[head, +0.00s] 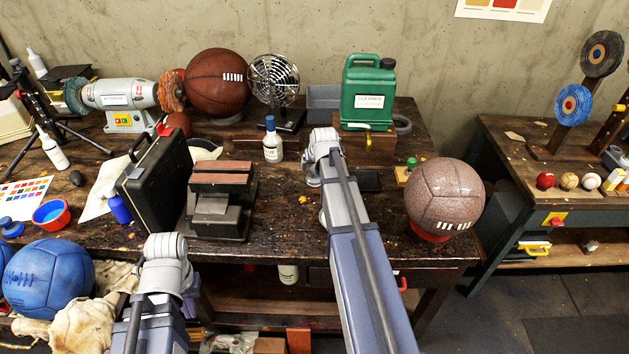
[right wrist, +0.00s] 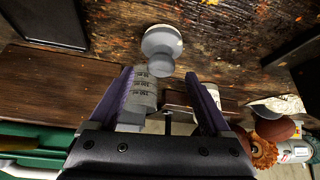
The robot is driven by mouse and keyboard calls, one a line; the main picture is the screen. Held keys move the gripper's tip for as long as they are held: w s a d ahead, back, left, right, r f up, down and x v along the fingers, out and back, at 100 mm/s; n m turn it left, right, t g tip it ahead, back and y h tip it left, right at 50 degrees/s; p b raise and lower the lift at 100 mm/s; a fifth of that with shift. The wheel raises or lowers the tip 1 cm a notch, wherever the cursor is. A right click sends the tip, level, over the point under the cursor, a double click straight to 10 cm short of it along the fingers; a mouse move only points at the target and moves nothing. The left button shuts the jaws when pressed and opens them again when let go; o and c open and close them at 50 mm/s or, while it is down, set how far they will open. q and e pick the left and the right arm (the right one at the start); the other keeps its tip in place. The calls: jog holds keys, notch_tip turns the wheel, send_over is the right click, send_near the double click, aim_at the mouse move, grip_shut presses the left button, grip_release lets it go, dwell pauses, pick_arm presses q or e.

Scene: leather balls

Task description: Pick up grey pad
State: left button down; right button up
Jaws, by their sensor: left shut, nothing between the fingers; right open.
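A round pale grey piece with a whitish rim, which I take for the grey pad (right wrist: 162,42), lies on the dark wooden bench in the right wrist view. In the head view my right arm covers nearly all of it. My right gripper (right wrist: 160,73) is open, and the piece lies just beyond its fingertips, roughly centred between them, apart from both fingers. Nothing is held in it. My left gripper (head: 165,250) is over the front edge of the bench at lower left, shut and empty; its fingers are mostly hidden by the wrist.
A black toolcase (head: 150,185) and a dark metal block (head: 220,205) stand to the left. A brown-grey ball (head: 445,195) on a red ring is at the right. A green canister (head: 368,92) and a white bottle (head: 272,146) stand behind. Little bare bench shows between them.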

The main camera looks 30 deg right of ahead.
aim_at(315, 170)
jog(key=b+x, duration=0.1)
jog(key=x, duration=0.1)
jog(key=b+x, duration=0.2)
jog(key=shift+s+a+f, duration=0.1)
jog(key=shift+s+f, duration=0.1)
jog(key=shift+r, duration=0.1)
jog(key=shift+c, duration=0.4)
jog(key=shift+s, duration=0.1)
grip_shut()
